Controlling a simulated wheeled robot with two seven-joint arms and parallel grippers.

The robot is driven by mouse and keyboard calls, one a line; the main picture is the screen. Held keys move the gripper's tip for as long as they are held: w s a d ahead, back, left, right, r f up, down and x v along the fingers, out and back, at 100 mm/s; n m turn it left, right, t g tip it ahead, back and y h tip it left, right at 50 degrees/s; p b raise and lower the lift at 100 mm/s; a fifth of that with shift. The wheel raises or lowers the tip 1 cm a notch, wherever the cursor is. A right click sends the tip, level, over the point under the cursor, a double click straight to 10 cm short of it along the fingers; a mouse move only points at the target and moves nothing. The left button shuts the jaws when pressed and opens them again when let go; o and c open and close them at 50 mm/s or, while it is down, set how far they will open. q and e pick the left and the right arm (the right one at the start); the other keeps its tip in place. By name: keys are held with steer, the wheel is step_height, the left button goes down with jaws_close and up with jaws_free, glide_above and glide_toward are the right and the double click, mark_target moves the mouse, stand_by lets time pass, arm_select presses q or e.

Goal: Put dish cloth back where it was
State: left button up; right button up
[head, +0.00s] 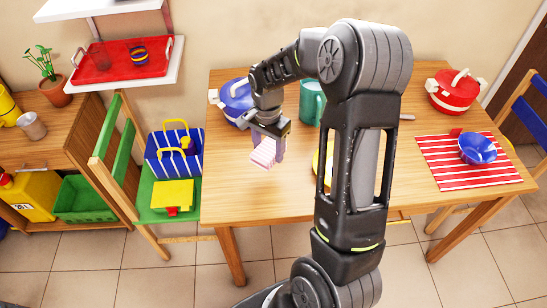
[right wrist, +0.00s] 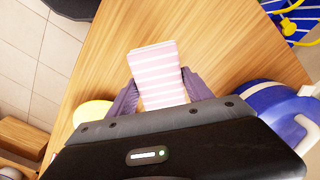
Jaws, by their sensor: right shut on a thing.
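The dish cloth (head: 264,152) is a small pink and white striped piece. My right gripper (head: 267,146) is shut on it near the left end of the wooden table (head: 240,195). In the right wrist view the cloth (right wrist: 158,70) sticks out from between the two purple fingers of the right gripper (right wrist: 160,92). I cannot tell whether the cloth touches the table. My left gripper is not in view.
A blue pot (head: 232,97) and a green mug (head: 311,103) stand behind the gripper. A yellow thing beside my arm is mostly hidden. A red pot (head: 453,91), striped mat (head: 440,172) and blue bowl (head: 478,148) are right. A green chair (head: 118,130) holds a striped basket (head: 163,158).

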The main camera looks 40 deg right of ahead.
steer(key=w+a+r+n, duration=0.3)
steer(key=a+n, duration=0.4)
steer(key=a, duration=0.3)
steer(key=w+a+r+n, duration=0.4)
steer(key=a+n, duration=0.4)
steer(key=a, duration=0.2)
steer(key=shift+w, duration=0.5)
